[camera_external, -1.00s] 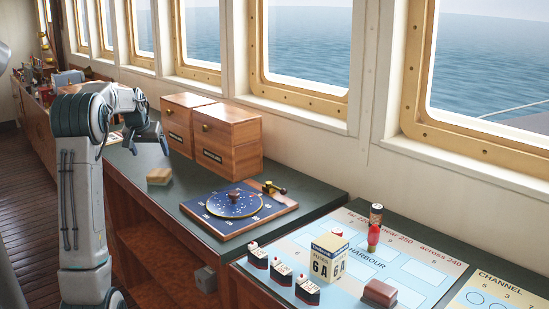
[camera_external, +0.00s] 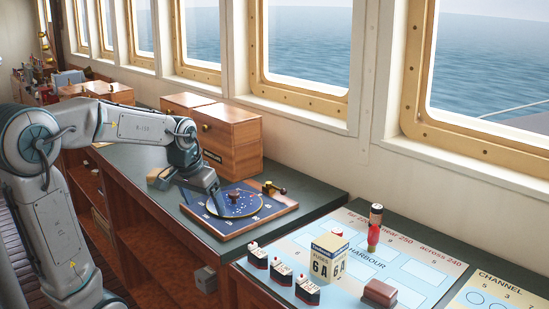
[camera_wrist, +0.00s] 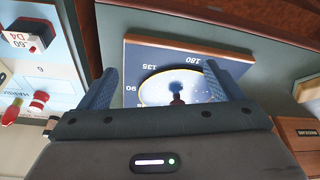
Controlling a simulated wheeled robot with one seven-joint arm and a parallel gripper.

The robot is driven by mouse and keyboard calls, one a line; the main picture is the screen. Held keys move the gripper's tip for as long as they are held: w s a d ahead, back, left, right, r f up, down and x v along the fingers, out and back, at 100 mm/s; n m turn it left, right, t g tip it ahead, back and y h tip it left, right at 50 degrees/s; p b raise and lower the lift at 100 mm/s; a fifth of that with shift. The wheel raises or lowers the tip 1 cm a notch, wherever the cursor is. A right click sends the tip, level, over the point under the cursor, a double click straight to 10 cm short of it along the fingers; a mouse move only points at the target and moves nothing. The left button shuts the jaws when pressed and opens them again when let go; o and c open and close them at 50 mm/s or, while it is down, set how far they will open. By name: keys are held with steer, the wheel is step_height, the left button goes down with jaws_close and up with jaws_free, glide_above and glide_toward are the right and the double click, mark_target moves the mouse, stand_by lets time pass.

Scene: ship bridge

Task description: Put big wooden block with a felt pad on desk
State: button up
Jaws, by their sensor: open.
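A pale wooden block (camera_external: 158,177) lies on the dark green desk top (camera_external: 300,178), partly covered by my arm. A reddish-brown block (camera_external: 379,292) lies on the harbour chart at the front right. I cannot tell from these views which of them carries a felt pad. My gripper (camera_external: 213,205) is over the blue dial board (camera_external: 250,222), to the right of the pale block. In the wrist view, my gripper (camera_wrist: 160,85) is open and empty, its fingers spread on both sides of the round dial.
Two wooden drawer boxes (camera_external: 232,145) stand behind the gripper against the window wall. The chart (camera_external: 425,270) holds a white 6A block (camera_external: 328,257), several small dark-based markers and a red-and-wood peg (camera_external: 374,228). Open shelves lie under the desk.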

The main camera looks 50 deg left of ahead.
steer(key=s+d+f+m, duration=0.1)
steer(key=s+d+f, duration=0.1)
steer(key=s+d, duration=0.3)
steer(key=s+d+f+m+g, duration=0.1)
steer(key=s+d+f+m, duration=0.1)
steer(key=s+d, duration=0.4)
steer(key=shift+d+f+h, duration=0.2)
steer(key=shift+f+h, duration=0.2)
steer(key=shift+f, duration=0.4)
